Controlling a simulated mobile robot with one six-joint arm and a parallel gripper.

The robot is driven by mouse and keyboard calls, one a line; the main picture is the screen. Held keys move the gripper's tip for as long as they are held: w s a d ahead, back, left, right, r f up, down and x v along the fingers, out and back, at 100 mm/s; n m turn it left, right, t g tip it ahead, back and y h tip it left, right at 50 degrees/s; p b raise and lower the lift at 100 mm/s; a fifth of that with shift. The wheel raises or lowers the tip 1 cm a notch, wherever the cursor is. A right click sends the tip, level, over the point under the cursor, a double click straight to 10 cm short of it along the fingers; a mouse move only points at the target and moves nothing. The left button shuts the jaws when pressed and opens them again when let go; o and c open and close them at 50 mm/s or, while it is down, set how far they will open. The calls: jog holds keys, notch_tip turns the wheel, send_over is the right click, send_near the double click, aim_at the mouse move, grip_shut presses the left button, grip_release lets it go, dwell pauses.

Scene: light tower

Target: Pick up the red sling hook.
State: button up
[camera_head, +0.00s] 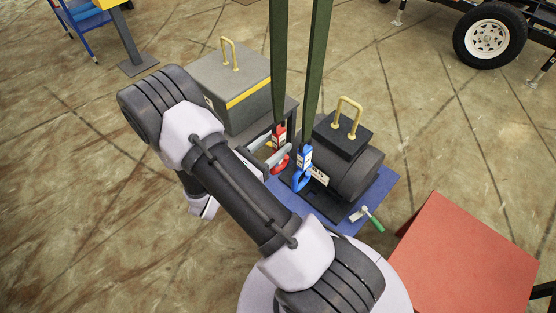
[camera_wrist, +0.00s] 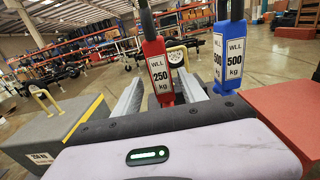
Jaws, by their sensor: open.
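The red sling hook (camera_head: 279,136) hangs upright on a dark green strap. In the wrist view its red block (camera_wrist: 158,70), labelled WLL 250 kg, shows between the two grey fingers of my gripper (camera_head: 270,153). The fingers are open, one on each side of the block, with gaps visible. The lower part of the red hook is hidden behind my wrist in the wrist view; in the head view its curved end shows just below the fingers.
A blue hook (camera_head: 304,158), labelled 500 kg, hangs close on the right. A dark motor-like load (camera_head: 350,172) with a yellow handle stands on a blue mat (camera_head: 378,190). A grey box (camera_head: 228,85) stands left, a red block (camera_head: 465,255) right.

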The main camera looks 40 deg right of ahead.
jog(key=d+b, duration=0.1)
jog(key=d, duration=0.3)
jog(key=shift+s+f, duration=0.1)
grip_shut()
